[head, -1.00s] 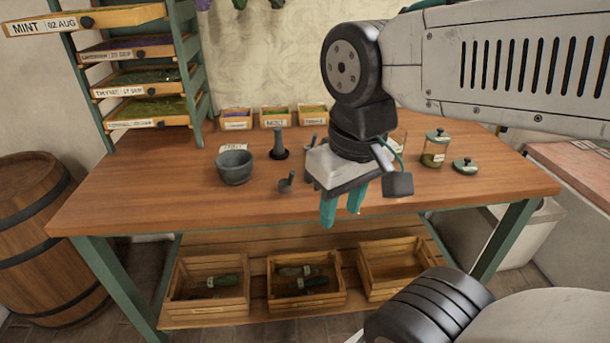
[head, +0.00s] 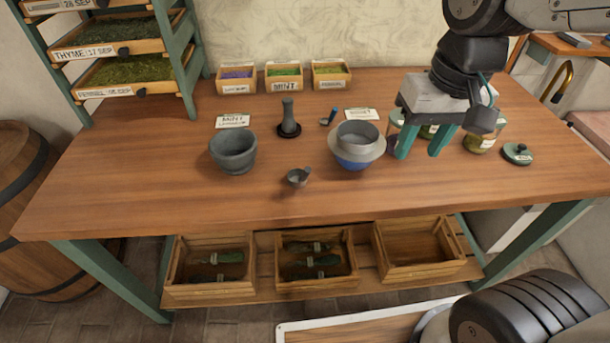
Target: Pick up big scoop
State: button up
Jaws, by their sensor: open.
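Two scoops lie on the wooden table. The larger-looking grey scoop (head: 298,177) is near the front middle, its short handle pointing up and right.
A grey bowl with a blue base (head: 357,150) stands between the front scoop and my gripper. A stone mortar (head: 233,151) and an upright pestle (head: 288,118) are to the left. Jars (head: 481,140) and a loose lid (head: 518,153) are at right. The table's front strip is clear.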

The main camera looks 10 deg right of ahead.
jog(key=w+a+f, duration=0.6)
jog(key=w+a, duration=0.2)
jog(key=a, duration=0.1)
jog(key=g, duration=0.1)
send_over(304, 181)
jog(key=shift+y, duration=0.4)
jog(key=f, duration=0.3)
jog(key=d+f, duration=0.1)
jog(key=f, duration=0.1)
jog(key=shift+w+f, duration=0.1)
jog(key=shift+w, duration=0.1)
jog(key=shift+a+f, duration=0.2)
jog(key=shift+f, duration=0.1)
jog(key=f, duration=0.7)
jog(key=shift+s+a+f, duration=0.15)
jog(key=shift+a+f, duration=0.1)
grip_shut()
